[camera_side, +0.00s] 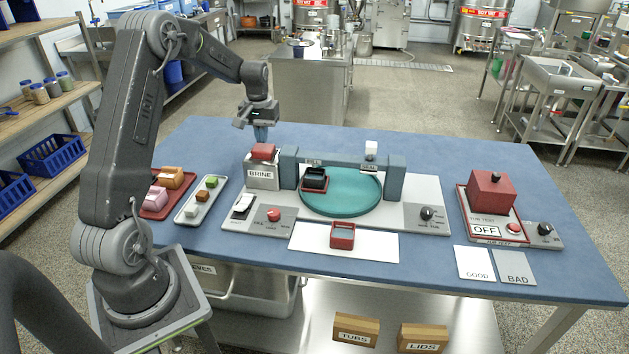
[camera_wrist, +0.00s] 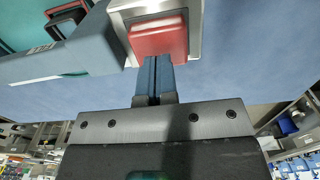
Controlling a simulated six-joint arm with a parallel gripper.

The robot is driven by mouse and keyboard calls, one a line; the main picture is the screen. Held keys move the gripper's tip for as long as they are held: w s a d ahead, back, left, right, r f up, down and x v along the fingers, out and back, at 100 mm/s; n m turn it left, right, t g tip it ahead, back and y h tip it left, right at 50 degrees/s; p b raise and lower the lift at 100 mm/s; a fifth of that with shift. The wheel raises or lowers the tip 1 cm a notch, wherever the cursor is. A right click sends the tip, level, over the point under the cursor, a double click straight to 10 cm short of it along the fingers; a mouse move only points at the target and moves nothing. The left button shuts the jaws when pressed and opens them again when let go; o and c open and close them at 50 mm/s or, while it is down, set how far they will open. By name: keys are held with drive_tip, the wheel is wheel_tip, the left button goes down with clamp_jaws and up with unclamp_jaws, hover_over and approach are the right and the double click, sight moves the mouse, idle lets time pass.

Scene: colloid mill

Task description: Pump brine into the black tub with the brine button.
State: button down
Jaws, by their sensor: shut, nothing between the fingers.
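The brine button is a red block (camera_side: 263,151) on top of a grey box labelled BRINE (camera_side: 262,174), at the left of the machine. The black tub (camera_side: 315,180) sits on the teal turntable (camera_side: 341,203), under the blue-grey arch at its left side. My gripper (camera_side: 261,133) is shut and empty, pointing down at or just above the red button. In the wrist view the shut fingertips (camera_wrist: 152,62) are at the edge of the red button (camera_wrist: 158,37); I cannot tell whether they touch it. The tub's inside is too small to read.
The arch's left post (camera_side: 289,168) stands close right of the brine box. A red tub (camera_side: 342,236) is on the white mat in front. Trays with coloured blocks (camera_side: 201,199) lie to the left. The blue table behind is clear.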

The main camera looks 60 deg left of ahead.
sight(263, 147)
drive_tip(key=shift+f, duration=1.95)
idle(0.4)
drive_tip(key=shift+r, duration=3.8)
drive_tip(key=shift+r, duration=0.8)
idle(1.0)
